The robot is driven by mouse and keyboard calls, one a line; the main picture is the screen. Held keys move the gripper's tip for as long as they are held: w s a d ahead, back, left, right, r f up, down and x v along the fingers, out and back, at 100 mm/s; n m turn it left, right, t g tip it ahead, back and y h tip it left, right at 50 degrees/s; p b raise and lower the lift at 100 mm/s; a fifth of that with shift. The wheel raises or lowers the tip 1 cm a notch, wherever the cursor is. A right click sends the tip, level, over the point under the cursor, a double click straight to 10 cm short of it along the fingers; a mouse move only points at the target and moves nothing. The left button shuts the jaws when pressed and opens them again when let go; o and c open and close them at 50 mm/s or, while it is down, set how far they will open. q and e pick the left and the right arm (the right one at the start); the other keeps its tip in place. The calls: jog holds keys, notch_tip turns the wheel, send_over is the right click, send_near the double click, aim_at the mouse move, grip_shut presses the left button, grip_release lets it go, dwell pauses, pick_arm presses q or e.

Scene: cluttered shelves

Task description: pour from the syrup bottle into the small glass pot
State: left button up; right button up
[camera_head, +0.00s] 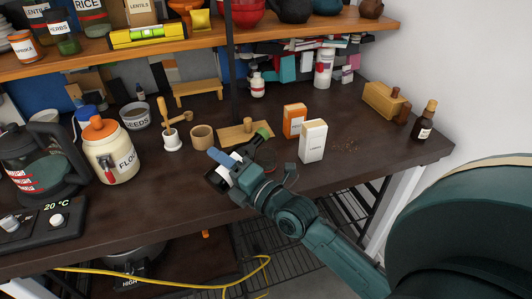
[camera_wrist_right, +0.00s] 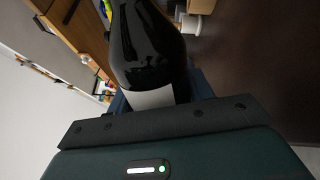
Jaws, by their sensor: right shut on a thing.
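My right gripper (camera_head: 232,168) is shut on a dark bottle (camera_head: 216,180) above the front of the dark table. My left gripper is out of view.
A white carton (camera_head: 313,141) and an orange box (camera_head: 294,121) stand close behind the clear vessel. A wooden board (camera_head: 240,132) lies behind the gripper. A brown bottle (camera_head: 425,121) stands at the far right. A flour jar (camera_head: 108,150) and glass kettle (camera_head: 35,165) are left.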

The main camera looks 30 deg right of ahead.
pick_arm(q)
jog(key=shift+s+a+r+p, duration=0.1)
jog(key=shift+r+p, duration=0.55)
jog(key=shift+p, duration=0.4)
pick_arm(e)
jog(key=shift+r+m, duration=0.25)
jog(key=shift+m, duration=1.25)
dwell(1.7)
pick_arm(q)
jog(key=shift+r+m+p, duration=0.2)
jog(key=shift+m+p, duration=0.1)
pick_arm(e)
jog(key=shift+r+h, duration=0.2)
jog(key=shift+h, duration=0.1)
dwell(0.3)
